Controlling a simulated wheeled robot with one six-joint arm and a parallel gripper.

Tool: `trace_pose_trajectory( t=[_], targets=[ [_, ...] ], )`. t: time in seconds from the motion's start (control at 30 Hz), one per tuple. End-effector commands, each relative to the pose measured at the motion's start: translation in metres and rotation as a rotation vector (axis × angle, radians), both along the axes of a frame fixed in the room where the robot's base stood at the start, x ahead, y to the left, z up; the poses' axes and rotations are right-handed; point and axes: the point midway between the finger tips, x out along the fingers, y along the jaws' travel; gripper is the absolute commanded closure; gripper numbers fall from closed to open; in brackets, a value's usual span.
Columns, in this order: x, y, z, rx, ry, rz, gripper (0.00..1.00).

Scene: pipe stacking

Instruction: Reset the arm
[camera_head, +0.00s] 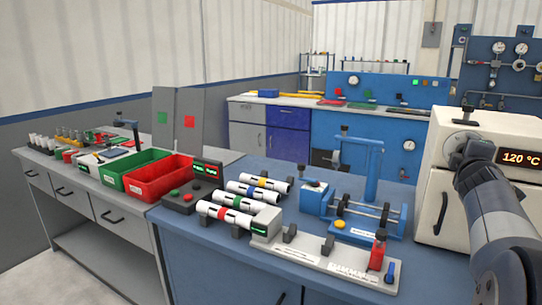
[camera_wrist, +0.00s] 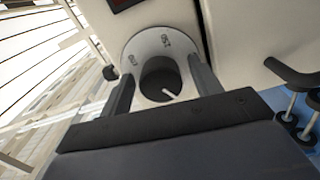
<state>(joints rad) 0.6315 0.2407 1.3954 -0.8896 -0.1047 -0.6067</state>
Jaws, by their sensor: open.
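My gripper (camera_wrist: 161,68) is open in the wrist view, its two dark fingers on either side of a black dial knob (camera_wrist: 160,80). The knob sits on a pale round plate with markings. Whether the fingers touch it I cannot tell. In the head view my grey arm rises at the right, and my gripper (camera_head: 463,148) is at the front of a white oven (camera_head: 432,190). The oven's display (camera_head: 519,157) reads 120 °C.
White banded pipes (camera_head: 225,216) lie on the blue bench (camera_head: 190,238), left of a blue fixture (camera_head: 372,165). A red bin (camera_head: 158,182) and a green bin (camera_head: 128,174) stand further left. A dark door handle (camera_wrist: 290,73) is right of the knob.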

Motion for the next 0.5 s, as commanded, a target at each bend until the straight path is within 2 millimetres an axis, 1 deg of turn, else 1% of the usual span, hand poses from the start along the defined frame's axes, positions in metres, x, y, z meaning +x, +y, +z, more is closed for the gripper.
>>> trace_pose_trajectory(
  t=[0.1, 0.5],
  targets=[
    [0.0000, -0.0001, 0.0001, 0.132, -0.079, -0.001, 0.40],
    [0.0002, 0.0004, -0.0004, 0.563, -0.343, 0.001, 0.40]
  ],
)
